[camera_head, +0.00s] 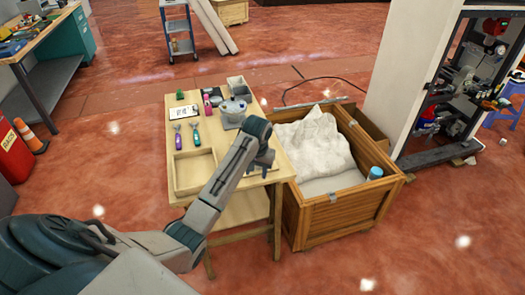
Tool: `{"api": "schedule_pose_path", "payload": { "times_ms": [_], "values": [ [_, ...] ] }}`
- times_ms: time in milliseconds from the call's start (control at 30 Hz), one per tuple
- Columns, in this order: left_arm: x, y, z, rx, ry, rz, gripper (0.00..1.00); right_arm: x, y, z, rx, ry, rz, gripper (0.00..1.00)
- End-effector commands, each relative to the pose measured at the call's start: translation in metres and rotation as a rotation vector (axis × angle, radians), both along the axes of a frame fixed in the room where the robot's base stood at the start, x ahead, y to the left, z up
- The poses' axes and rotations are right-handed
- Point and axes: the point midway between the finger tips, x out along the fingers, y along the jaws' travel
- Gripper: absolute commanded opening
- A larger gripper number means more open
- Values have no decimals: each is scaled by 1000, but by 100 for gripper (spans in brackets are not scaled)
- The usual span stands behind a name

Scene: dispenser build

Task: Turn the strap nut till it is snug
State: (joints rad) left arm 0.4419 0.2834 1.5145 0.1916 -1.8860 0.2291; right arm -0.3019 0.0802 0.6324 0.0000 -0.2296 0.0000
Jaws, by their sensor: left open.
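I cannot make out the strap nut or a strap in the head view. My left arm comes in from the lower left and reaches over the small wooden table (222,165). My left gripper (262,167) points down over the table's right edge, beside the wooden crate. It is small and partly hidden by my own wrist, with nothing visible held in it. A round grey metal vessel (233,107) stands on the table behind my wrist. My right gripper is not in view.
The table also bears a purple-handled tool (178,142), a green-handled tool (196,138) and a shallow wooden tray (178,183). The wooden crate (345,213) to its right holds white material (315,140) and a blue-topped cylinder (375,173). Open floor lies in front.

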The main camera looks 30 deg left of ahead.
Motion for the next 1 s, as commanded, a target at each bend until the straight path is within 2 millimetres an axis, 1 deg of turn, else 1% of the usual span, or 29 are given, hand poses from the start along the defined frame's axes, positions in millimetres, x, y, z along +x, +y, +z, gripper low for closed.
{"api": "schedule_pose_path", "payload": {
  "times_ms": [33, 167, 300, 400, 533, 633, 733, 1000],
  "values": [
    [10, 5, 13, -4, 1, 15, 42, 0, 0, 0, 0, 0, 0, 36],
    [35, 18, 40, -24, 18, 61, 42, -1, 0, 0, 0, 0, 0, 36],
    [62, 33, 76, -53, 38, 117, 42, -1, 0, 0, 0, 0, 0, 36],
    [74, 41, 95, -72, 51, 149, 42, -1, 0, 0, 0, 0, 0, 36],
    [81, 46, 108, -85, 62, 169, 42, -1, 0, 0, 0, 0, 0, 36],
    [82, 47, 106, -89, 65, 173, 42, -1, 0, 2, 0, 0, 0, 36],
    [81, 47, 94, -89, 68, 173, 42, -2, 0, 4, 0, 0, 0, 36],
    [81, 47, 43, -89, 68, 173, 42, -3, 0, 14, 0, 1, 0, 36]
  ]
}}
